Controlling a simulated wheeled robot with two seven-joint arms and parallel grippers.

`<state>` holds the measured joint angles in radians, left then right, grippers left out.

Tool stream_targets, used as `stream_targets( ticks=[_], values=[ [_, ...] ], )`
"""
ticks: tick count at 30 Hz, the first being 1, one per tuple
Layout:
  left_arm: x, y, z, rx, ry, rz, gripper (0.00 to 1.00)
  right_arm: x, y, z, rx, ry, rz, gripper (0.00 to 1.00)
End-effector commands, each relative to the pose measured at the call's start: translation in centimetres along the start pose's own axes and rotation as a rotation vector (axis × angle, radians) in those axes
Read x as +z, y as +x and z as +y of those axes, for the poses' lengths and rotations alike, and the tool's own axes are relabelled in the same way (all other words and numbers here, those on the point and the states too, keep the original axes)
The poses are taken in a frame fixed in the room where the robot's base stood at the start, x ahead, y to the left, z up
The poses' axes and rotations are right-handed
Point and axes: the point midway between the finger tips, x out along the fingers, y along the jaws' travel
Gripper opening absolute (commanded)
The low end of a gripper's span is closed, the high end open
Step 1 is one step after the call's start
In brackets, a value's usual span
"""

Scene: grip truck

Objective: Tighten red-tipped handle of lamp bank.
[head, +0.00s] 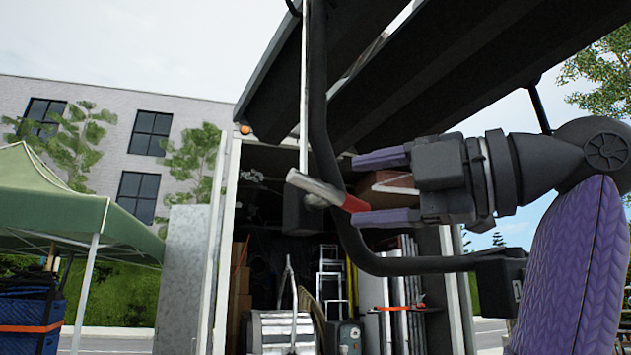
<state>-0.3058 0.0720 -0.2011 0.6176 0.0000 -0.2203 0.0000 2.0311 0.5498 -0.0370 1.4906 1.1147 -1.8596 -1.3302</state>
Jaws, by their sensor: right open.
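The handle (316,187) is a short silver lever with a red tip (351,203), mounted by a black block on the dark curved tube of the lamp bank. It slants down to the right. The lamp bank (430,75) is a large dark ribbed panel overhead. My right gripper (356,189) comes in from the right with purple fingers spread apart, one above the other. The red tip shows at the mouth of the fingers, close by the lower one. Whether they touch, I cannot tell. My left gripper is out of view.
The black tube (318,100) of the lamp bank curves down beside the handle and runs right under my gripper. Behind stands an open truck (226,250) with a ladder, boxes and gear inside. A green canopy (60,215) is at the left.

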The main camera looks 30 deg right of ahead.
Motion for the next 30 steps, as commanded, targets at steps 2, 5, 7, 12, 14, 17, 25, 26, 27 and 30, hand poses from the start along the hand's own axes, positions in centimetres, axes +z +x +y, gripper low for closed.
stream_targets(
  ticks=[2,5,7,12,14,17,25,26,27,30],
  values=[
    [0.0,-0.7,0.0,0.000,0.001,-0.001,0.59,0.0,1.8,0.2,-0.004,0.002,0.002,0.67],
    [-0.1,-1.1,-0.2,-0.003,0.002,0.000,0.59,0.0,3.4,0.2,-0.003,0.003,0.001,0.67],
    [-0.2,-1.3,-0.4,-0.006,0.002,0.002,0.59,0.0,4.0,0.1,-0.002,0.003,0.001,0.67],
    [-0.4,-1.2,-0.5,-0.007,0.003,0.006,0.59,0.0,4.3,0.0,0.001,0.003,-0.001,0.67],
    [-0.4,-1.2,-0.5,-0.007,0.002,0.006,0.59,0.0,4.3,0.0,0.000,0.003,-0.001,0.67],
    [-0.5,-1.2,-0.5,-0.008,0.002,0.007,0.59,0.0,4.3,0.0,0.000,0.003,-0.001,0.56],
    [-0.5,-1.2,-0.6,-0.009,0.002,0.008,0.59,0.0,4.3,0.0,-0.001,0.004,-0.001,0.00],
    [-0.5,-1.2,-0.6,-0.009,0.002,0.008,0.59,0.0,4.3,0.0,-0.001,0.004,-0.001,0.00],
    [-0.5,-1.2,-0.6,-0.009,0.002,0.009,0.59,0.0,4.3,0.0,-0.001,0.004,-0.001,0.00],
    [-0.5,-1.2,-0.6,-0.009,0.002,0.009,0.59,0.0,4.3,0.0,-0.002,0.004,-0.001,0.00]
  ],
)
